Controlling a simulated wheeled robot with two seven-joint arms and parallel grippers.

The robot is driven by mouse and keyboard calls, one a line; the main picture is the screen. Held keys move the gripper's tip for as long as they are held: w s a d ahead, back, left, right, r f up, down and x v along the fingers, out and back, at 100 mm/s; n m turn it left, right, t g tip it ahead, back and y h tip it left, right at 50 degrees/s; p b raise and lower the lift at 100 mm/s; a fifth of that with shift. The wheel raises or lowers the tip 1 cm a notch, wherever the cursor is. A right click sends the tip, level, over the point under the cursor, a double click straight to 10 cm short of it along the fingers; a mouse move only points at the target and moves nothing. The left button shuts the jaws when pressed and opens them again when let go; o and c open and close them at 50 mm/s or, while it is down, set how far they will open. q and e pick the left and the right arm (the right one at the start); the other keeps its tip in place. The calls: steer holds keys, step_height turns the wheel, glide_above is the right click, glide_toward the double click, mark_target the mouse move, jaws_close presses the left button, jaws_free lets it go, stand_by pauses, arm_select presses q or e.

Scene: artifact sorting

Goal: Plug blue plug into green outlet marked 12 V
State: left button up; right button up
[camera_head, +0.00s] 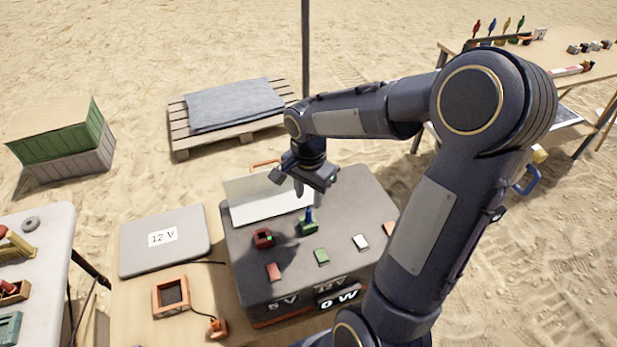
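The blue plug (309,214) stands upright at the green outlet (308,228) on top of the dark grey case. It looks seated in the outlet, but how deep it sits cannot be told. My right gripper (308,193) is just above the plug, pointing down, its fingers apart with nothing visible between them. A label reading 12 V (330,281) is on the front of the case (345,200), partly dim, beside one reading 5 V (284,303). My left gripper is not in view.
A red outlet (263,238) sits left of the green one. Red, green and white blocks lie along the case's front edge. A raised white panel (262,200) stands behind. A black display (339,299) reads 0 W. A grey flat device (165,240) marked 12 V lies left.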

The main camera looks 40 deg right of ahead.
mark_target(309, 209)
steer(key=s+a+r+n+t+y, duration=0.1)
steer(key=s+a+r+n+t, duration=0.1)
steer(key=s+a+r+n, duration=0.45)
steer(key=s+a+r+n+t+y, duration=0.1)
steer(key=s+a+n+t+y, duration=0.1)
steer(key=s+n, duration=0.4)
steer(key=shift+s+a+n+t+y, duration=0.4)
steer(key=shift+s+a+t, duration=0.4)
steer(key=shift+a, duration=0.45)
steer(key=shift+r, duration=0.1)
